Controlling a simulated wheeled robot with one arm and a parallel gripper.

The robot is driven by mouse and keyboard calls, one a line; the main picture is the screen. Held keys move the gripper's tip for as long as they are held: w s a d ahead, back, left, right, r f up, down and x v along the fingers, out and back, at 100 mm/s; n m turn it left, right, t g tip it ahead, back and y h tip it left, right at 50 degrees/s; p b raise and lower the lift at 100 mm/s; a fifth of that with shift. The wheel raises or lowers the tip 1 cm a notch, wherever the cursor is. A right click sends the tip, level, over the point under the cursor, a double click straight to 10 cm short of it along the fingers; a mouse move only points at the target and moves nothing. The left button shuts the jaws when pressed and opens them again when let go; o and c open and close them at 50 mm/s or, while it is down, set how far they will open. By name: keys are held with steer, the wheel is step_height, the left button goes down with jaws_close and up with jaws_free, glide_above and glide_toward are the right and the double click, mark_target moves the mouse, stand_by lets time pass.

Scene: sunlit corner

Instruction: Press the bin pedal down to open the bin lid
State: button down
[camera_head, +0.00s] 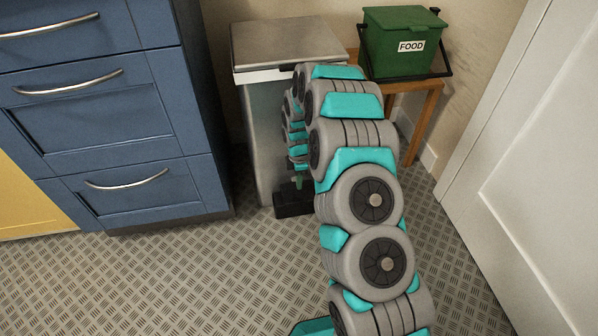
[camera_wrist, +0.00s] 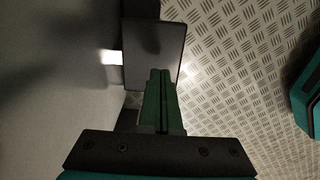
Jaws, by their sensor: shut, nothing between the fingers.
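The bin (camera_head: 262,130) is a tall grey box standing between the blue cabinet and a wooden stand. Its flat lid (camera_head: 285,42) lies level and looks closed. The black pedal (camera_head: 292,201) sticks out low at the bin's front, near the floor. In the wrist view the pedal (camera_wrist: 152,40) is a dark rectangular plate. My gripper (camera_wrist: 160,72) is shut and empty, with its green fingertips over the near part of the pedal. Whether they touch it I cannot tell. In the head view my gripper (camera_head: 299,181) is just above the pedal, partly hidden by my arm.
A blue drawer cabinet (camera_head: 110,110) stands left of the bin. A green food caddy (camera_head: 402,42) sits on a small wooden stand (camera_head: 425,105) to the right. A white door (camera_head: 535,150) is at the far right. The patterned floor (camera_head: 200,270) in front is clear.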

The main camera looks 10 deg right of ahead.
mark_target(299, 197)
steer(key=shift+f, duration=1.9)
steer(key=shift+f, duration=0.1)
steer(key=f, duration=0.1)
steer(key=f+b, duration=0.1)
steer(key=f, duration=0.3)
steer(key=shift+s+f+b, duration=0.1)
steer(key=shift+s+b, duration=0.15)
steer(key=shift+b, duration=0.1)
steer(key=shift+s+f, duration=0.25)
steer(key=shift+s+r, duration=0.15)
steer(key=shift+r, duration=0.1)
step_height(299, 197, up, 15)
steer(key=p, duration=0.1)
steer(key=shift+s+r, duration=0.15)
steer(key=shift+r, duration=0.05)
